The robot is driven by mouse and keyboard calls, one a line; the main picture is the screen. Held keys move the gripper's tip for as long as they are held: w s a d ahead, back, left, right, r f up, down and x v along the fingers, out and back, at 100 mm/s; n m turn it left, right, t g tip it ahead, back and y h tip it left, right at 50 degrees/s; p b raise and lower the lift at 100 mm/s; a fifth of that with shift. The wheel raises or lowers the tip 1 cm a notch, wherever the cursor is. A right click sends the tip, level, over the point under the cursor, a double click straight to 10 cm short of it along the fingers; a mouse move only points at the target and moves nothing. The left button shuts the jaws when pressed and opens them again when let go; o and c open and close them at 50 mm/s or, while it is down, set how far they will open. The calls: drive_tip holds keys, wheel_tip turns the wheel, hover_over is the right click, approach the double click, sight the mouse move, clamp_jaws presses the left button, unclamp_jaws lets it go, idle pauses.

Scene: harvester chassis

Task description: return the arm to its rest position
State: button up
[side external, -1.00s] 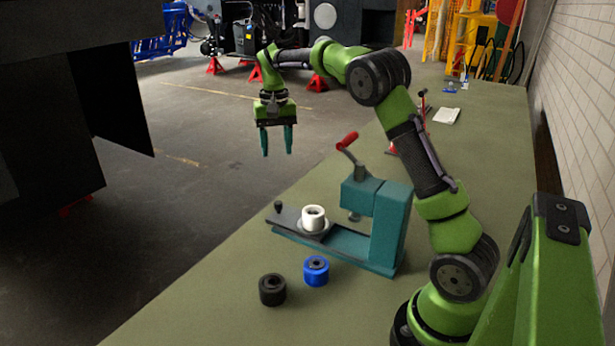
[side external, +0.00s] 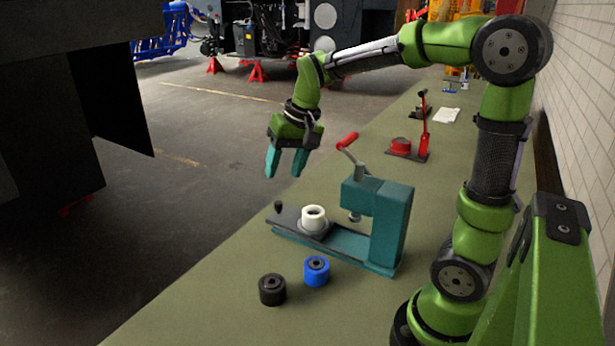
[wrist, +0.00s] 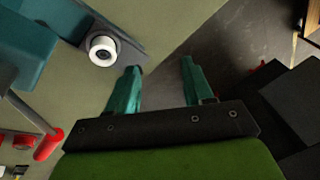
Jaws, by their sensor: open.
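My gripper (side external: 286,163) is open and empty, held in the air above the left edge of the bench, up and left of the teal press (side external: 385,222). In the wrist view my gripper's two teal fingers (wrist: 160,88) stand apart with nothing between them. A white ring-shaped part (side external: 314,217) sits on the press's dark slide plate; it also shows in the wrist view (wrist: 102,50). A black cylinder (side external: 272,290) and a blue cylinder (side external: 317,271) stand on the bench in front of the press.
The press has a red-knobbed lever (side external: 347,141) rising near my gripper. A red tool with an upright handle (side external: 408,148) stands farther back on the green bench (side external: 200,310). A brick wall (side external: 580,110) runs along the right. Open floor lies left of the bench.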

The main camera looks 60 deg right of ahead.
drive_tip(key=s+a+n+t, duration=0.1)
drive_tip(key=s+a+t, duration=0.1)
drive_tip(key=s+a, duration=0.2)
drive_tip(key=s+a+r+n+t+y, duration=0.1)
drive_tip(key=s+a, duration=0.4)
drive_tip(key=s, duration=0.4)
drive_tip(key=shift+r+n+t, duration=0.25)
drive_tip(key=shift+n+t, duration=0.15)
